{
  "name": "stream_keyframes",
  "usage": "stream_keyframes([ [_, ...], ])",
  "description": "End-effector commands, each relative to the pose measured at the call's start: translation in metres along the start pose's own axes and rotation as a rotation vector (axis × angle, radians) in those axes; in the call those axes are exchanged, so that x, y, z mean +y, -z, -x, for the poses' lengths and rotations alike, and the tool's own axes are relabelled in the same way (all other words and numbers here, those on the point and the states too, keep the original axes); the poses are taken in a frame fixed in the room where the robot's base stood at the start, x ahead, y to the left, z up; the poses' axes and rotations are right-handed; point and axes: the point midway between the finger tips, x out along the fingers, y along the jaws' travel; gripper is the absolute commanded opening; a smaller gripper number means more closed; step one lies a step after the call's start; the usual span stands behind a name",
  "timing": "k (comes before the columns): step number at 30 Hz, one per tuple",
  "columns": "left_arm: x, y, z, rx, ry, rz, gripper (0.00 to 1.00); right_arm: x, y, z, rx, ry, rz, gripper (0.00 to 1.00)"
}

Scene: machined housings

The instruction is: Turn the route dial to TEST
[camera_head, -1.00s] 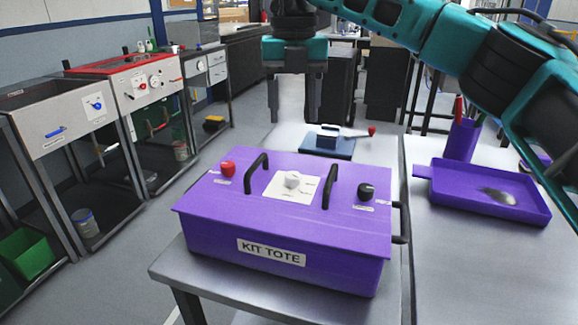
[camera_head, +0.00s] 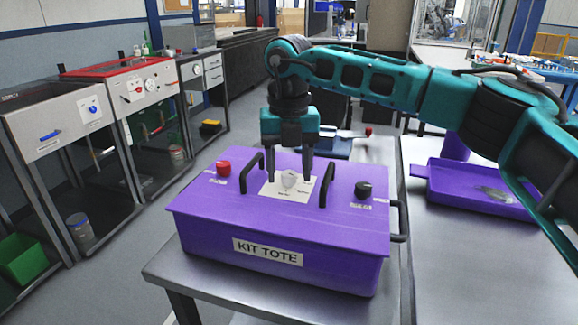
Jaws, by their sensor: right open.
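A purple box labelled KIT TOTE (camera_head: 210,228) sits on a grey metal table. A white dial (camera_head: 289,179) stands on a white label plate (camera_head: 275,192) in the middle of its lid, between two black handles. I take it for the route dial; its lettering is too small to read. My right gripper (camera_head: 289,178) points down over the dial. It is open, with one finger on each side of the knob; I cannot tell whether either finger touches it. My left gripper is not in view.
A red knob (camera_head: 224,168) and a black knob (camera_head: 363,190) stand on the lid. The black handles (camera_head: 252,178) and (camera_head: 327,185) rise close to my right gripper's fingers. A purple tray (camera_head: 470,190) lies on the table at right. Workbenches line the left wall.

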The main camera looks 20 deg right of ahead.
Motion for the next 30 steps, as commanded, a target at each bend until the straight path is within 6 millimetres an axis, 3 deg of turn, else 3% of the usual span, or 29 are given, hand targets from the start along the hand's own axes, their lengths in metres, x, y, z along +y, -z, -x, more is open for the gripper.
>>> stream_keyframes([
  [2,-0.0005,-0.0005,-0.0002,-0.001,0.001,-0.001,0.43,-0.0002,0.0,0.0,0.0,0.0,0.0,0.54],
  [18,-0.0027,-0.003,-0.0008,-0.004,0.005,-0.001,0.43,-0.0001,0.0,0.0003,0.0,0.0,0.0,0.02],
  [30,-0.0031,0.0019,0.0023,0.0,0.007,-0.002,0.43,-0.0002,0.0001,0.0014,0.001,0.001,0.073,0.0],
])
